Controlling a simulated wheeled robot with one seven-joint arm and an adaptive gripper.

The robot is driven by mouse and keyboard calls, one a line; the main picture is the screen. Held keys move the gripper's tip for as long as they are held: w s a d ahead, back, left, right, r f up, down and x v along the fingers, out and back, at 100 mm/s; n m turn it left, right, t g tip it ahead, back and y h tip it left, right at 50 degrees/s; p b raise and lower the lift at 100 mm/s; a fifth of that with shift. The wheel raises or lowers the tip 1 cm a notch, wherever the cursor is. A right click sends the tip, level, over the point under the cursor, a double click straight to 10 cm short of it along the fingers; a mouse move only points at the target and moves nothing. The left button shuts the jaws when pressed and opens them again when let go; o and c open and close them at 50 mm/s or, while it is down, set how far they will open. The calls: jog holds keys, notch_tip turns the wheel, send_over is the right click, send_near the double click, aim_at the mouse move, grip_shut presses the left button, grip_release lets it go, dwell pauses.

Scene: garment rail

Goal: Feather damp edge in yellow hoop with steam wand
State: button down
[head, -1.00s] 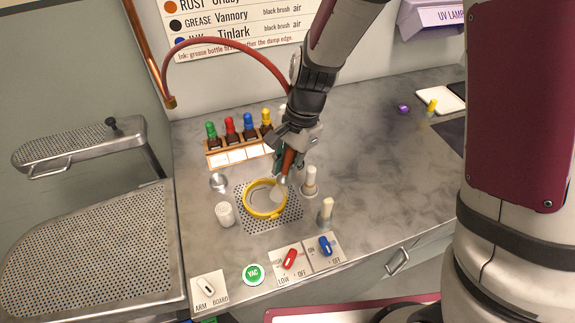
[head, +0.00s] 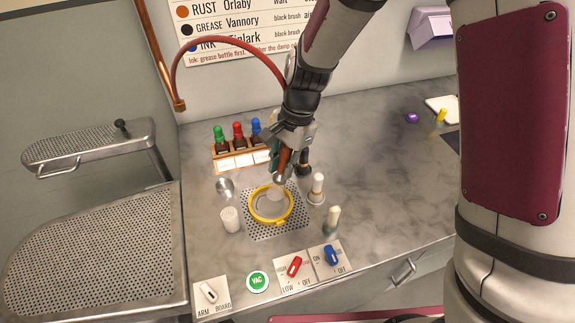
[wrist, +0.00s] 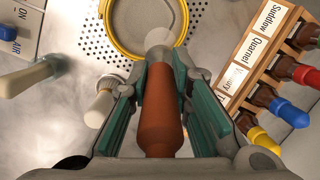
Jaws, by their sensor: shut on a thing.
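The yellow hoop (head: 271,222) lies on the perforated plate (head: 300,214) set in the counter, with grey cloth inside it. My gripper (head: 281,165) is shut on the steam wand (wrist: 163,110), which has a brown handle and a pale metal tip. The wand points down, with its tip at the hoop's far edge. In the wrist view a whitish, cloudy patch lies at the tip over the hoop (wrist: 112,30). A red hose (head: 225,42) arcs from the wall pipe to my arm area.
A rack of dropper bottles (head: 238,150) stands behind the hoop. Two pale-tipped brushes stand at its right, one (head: 317,188) nearer the hoop. A white cup (head: 230,219) and metal cup (head: 225,187) are at the left. Red (head: 293,266) and blue (head: 331,255) switches are in front.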

jog(key=shift+w+a, duration=0.25)
jog(key=shift+a, duration=0.4)
jog(key=shift+a, duration=0.15)
jog(key=shift+s+a+p, duration=0.2)
jog(key=shift+s+a, duration=0.05)
jog(key=shift+a, duration=0.3)
jog(key=shift+s+a+p, duration=0.2)
jog(key=shift+a, duration=0.35)
jog(key=s+p, duration=0.3)
jog(key=s, duration=0.3)
jog(key=shift+s+p, duration=0.25)
jog(key=shift+p, duration=0.1)
dwell(0.5)
